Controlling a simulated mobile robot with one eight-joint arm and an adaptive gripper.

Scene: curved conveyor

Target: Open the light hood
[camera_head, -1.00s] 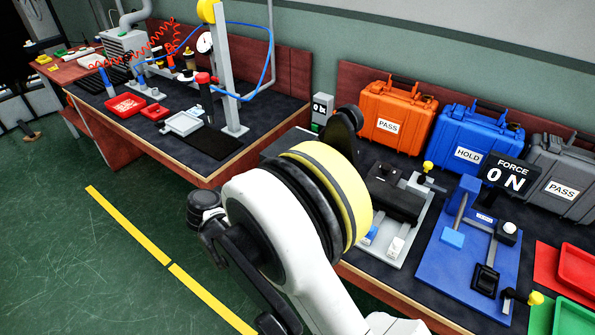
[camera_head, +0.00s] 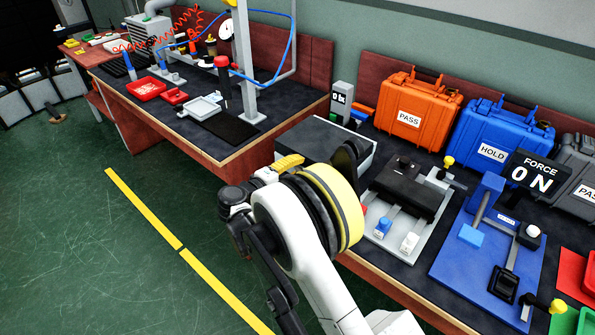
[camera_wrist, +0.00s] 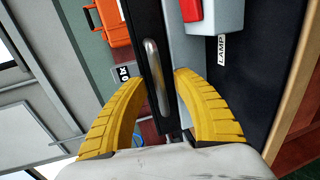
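In the wrist view, a dark panel with a silver bar handle (camera_wrist: 152,75) runs up the middle, which looks like the front of the light hood. My gripper (camera_wrist: 160,80) has its two yellow fingers apart, one on each side of the handle. I cannot tell whether either touches it. In the head view, a grey box with a flat top (camera_head: 322,140), probably the hood, stands at the bench's left end and looks closed. My gripper's yellow finger (camera_head: 288,163) shows just in front of it. The arm hides the box's front and the handle there.
A grey unit labelled LAMP (camera_wrist: 221,48) with a red part is beside the panel. A small display (camera_head: 341,98) and an orange case (camera_head: 418,105) stand behind the box. A grey fixture (camera_head: 415,225) is to its right. Green floor is clear at left.

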